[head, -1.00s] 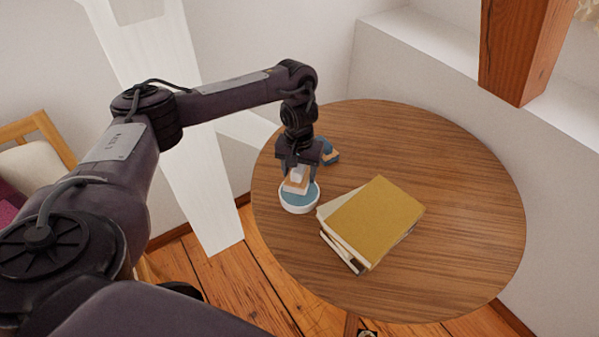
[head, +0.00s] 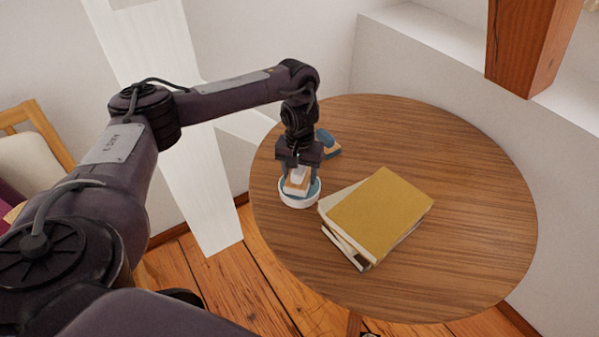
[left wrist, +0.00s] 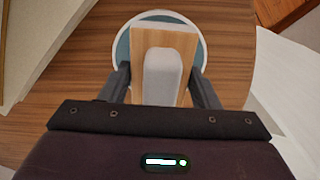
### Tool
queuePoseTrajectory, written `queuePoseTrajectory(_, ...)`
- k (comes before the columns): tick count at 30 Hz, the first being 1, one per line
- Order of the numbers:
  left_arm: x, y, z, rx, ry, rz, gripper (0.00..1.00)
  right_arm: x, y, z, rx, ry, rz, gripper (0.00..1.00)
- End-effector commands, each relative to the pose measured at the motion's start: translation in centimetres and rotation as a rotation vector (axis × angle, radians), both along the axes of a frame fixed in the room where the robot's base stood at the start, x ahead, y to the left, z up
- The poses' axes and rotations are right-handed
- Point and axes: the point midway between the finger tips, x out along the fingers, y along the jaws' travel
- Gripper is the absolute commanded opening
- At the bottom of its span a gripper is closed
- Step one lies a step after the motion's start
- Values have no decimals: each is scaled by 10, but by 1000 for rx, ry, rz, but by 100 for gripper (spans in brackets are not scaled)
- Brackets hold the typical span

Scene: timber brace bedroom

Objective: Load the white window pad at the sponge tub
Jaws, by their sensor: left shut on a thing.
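The white window pad (head: 297,181) has a pale grip on a wooden backing. My left gripper (head: 298,175) points down and is shut on its grip; in the left wrist view the fingers (left wrist: 162,85) flank the grip. The sponge tub (head: 300,201) is a round white dish with a blue-teal inside, on the table directly under the pad. The tub's rim shows behind the pad in the left wrist view (left wrist: 204,50). The pad is over or in the tub; whether its underside touches the blue surface is hidden. My right gripper is not in view.
A round wooden table (head: 470,230) bears everything. A stack of books with a yellow cover (head: 380,212) lies right of the tub. A blue pad-like thing (head: 327,143) lies behind the gripper. The table's right side is clear.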

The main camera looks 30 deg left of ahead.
Motion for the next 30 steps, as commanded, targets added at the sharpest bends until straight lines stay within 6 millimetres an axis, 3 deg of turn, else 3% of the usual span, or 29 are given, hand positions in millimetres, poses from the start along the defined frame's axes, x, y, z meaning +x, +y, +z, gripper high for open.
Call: queuePoseTrajectory(30, 0, 0, -9, 0, 0, 0, 38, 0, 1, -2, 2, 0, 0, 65)
